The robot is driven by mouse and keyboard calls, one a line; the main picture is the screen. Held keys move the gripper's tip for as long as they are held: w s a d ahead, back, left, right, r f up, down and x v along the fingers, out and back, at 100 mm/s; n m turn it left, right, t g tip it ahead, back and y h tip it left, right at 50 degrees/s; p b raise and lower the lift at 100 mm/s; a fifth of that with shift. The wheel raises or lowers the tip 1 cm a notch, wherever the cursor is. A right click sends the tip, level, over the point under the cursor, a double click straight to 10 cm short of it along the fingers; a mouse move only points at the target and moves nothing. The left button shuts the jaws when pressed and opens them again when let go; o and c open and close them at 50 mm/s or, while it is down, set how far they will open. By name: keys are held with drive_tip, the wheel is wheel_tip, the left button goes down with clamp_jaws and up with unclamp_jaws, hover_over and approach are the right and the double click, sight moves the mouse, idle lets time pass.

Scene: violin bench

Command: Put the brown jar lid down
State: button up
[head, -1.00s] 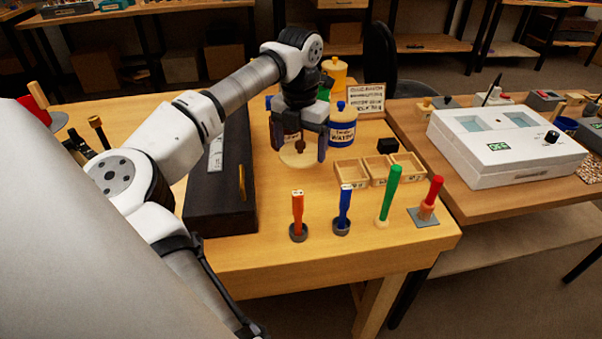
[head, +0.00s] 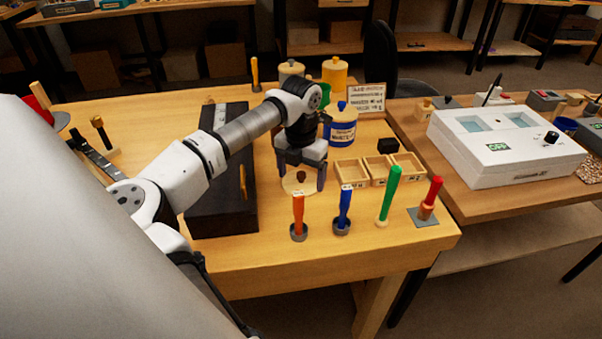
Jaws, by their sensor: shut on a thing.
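The brown jar lid (head: 297,186) shows as a pale round disc with a dark brown knob on top. It is in the head view, near the middle of the bench, between the black case and the small wooden trays. My gripper (head: 301,180) points down over it, with one finger on each side, and is shut on it. The lid looks level and very low over the bench top. I cannot tell whether it touches the wood. The exact contact of the fingers is too small to see.
A blue-lidded jar (head: 341,128) and wooden trays (head: 351,173) stand right of my gripper. The black case (head: 221,205) lies left. Upright tools with orange (head: 298,212) and blue (head: 344,207) handles stand in front. A cream jar (head: 291,70) and yellow jar (head: 334,75) stand behind.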

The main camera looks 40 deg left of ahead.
sight(300, 174)
drive_tip(key=o, duration=0.8)
drive_tip(key=shift+f, duration=0.1)
drive_tip(key=shift+o, duration=0.2)
wheel_tip(300, 174, up, 12)
drive_tip(key=shift+r+b, duration=0.2)
drive_tip(key=shift+b, duration=0.1)
drive_tip(key=shift+s, duration=0.1)
